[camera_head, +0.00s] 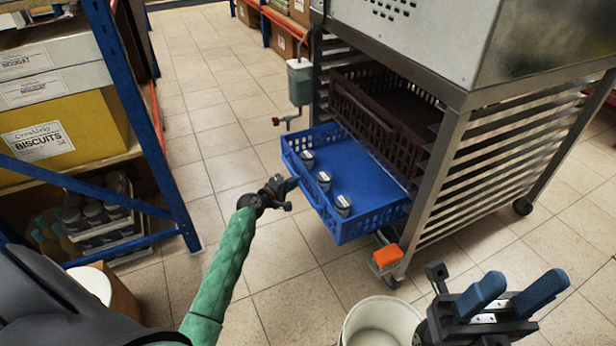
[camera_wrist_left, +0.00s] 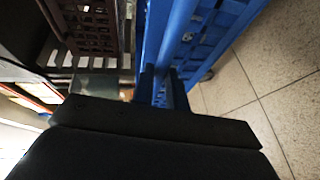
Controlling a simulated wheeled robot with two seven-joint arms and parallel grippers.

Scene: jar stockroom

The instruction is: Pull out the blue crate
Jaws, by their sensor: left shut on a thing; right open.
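My left gripper (camera_head: 290,186) is shut on the crate's near-left wall. In the left wrist view the fingers (camera_wrist_left: 161,85) close on the blue crate wall (camera_wrist_left: 205,40). My right gripper (camera_head: 515,300) is open and empty at the lower right, apart from the crate. The back end of the crate is hidden inside the rack.
A dark brown crate (camera_head: 375,118) sits above the blue one in the rack. A dispenser bottle (camera_head: 300,82) hangs on the rack's left post. A white bucket (camera_head: 382,322) and an orange-topped object (camera_head: 387,255) are in front. Blue-framed shelving (camera_head: 150,120) stands left; tiled floor between is clear.

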